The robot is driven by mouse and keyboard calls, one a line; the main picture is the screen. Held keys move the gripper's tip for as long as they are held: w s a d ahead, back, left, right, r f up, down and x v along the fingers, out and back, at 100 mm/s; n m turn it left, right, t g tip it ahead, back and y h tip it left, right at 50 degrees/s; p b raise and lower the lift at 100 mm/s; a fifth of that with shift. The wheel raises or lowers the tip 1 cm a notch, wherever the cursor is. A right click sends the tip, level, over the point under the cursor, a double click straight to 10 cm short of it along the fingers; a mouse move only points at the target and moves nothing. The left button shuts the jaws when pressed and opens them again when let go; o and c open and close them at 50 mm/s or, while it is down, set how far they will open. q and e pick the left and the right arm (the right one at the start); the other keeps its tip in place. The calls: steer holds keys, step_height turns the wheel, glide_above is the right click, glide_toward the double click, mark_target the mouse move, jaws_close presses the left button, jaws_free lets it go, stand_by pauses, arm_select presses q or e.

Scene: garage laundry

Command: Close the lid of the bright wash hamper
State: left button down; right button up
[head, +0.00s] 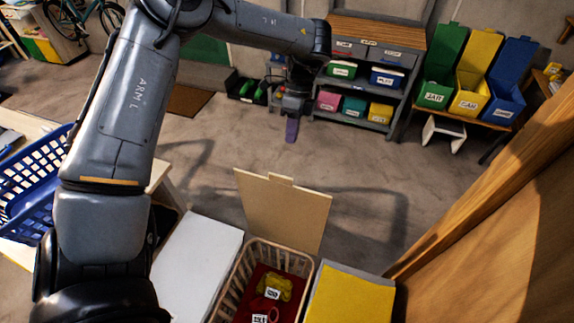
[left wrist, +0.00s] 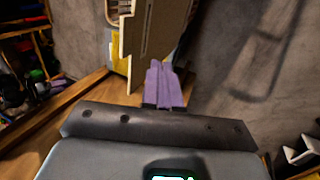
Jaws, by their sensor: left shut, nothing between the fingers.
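A tan slatted hamper (head: 232,288) at the bottom middle of the head view holds red cloth and a yellow item. Its flat tan lid (head: 283,214) stands open, upright at the hamper's far side. My left gripper (head: 291,130) has purple fingers and hangs beyond the raised lid, apart from it in the head view. The fingers are shut and empty. In the left wrist view the purple fingers (left wrist: 163,85) point toward the raised lid panel (left wrist: 138,42), seen at a steep angle. My right gripper is not in view.
A white-topped box (head: 197,258) stands left of the hamper and a yellow-topped one (head: 349,296) right of it. A blue basket (head: 35,180) is at the left. A wooden panel (head: 500,210) rises at the right. Open floor lies beyond the lid.

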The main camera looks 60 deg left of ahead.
arm_select(q)
steer(key=s+d+f+p, duration=0.1)
steer(key=s+d+f, duration=0.3)
steer(key=f, duration=0.3)
steer(key=shift+s+d+p, duration=0.3)
steer(key=shift+s, duration=0.25)
